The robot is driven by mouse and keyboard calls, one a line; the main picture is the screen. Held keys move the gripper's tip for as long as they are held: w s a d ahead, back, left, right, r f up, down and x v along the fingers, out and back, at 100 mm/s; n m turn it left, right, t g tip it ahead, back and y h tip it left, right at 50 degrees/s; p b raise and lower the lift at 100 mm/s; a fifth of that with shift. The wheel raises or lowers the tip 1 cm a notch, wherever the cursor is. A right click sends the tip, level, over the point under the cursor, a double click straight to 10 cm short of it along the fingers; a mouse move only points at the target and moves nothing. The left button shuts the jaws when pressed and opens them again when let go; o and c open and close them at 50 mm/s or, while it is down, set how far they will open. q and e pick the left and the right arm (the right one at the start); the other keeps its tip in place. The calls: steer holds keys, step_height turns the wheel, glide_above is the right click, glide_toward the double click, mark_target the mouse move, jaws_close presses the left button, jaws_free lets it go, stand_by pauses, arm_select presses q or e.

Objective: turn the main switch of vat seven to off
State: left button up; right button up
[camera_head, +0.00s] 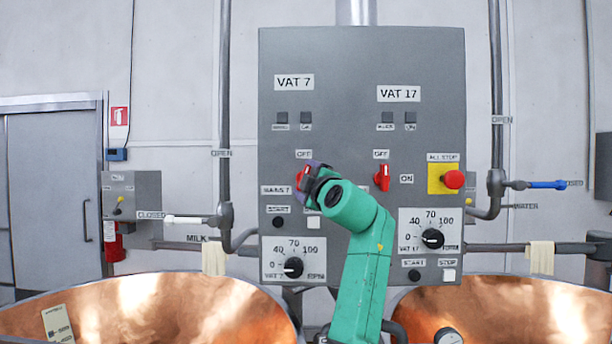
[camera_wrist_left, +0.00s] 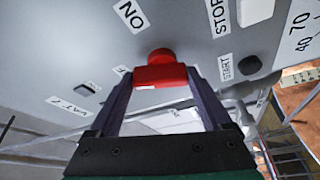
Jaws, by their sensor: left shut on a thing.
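The grey control panel (camera_head: 350,130) carries a VAT 7 label (camera_head: 294,82) at upper left. My left gripper (camera_head: 311,182) is at the vat seven main switch (camera_head: 302,175), below an OFF label (camera_head: 303,154). In the left wrist view its fingers (camera_wrist_left: 160,82) are shut on the red switch (camera_wrist_left: 160,72), one on each side. The arm and gripper hide most of the switch in the head view, so its exact turn position is unclear. An ON label (camera_wrist_left: 132,15) shows beside it in the wrist view. My right gripper is not in view.
The vat 17 switch (camera_head: 382,178) stands red and upright to the right, near a red all-stop button (camera_head: 453,180). Below are two black dials, for vat 7 (camera_head: 293,268) and vat 17 (camera_head: 432,239). Copper vats stand at left (camera_head: 150,305) and right (camera_head: 520,310).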

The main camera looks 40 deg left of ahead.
arm_select(q)
steer(key=shift+n+g+h+p, duration=0.6)
steer(key=shift+n+p, duration=0.55)
steer(key=shift+n, duration=1.15)
steer(key=o, duration=1.2)
steer(key=shift+c, duration=0.2)
steer(key=b+v, duration=0.7)
steer(key=v, duration=0.7)
steer(key=shift+s+d, duration=0.15)
steer(key=shift+d, duration=0.05)
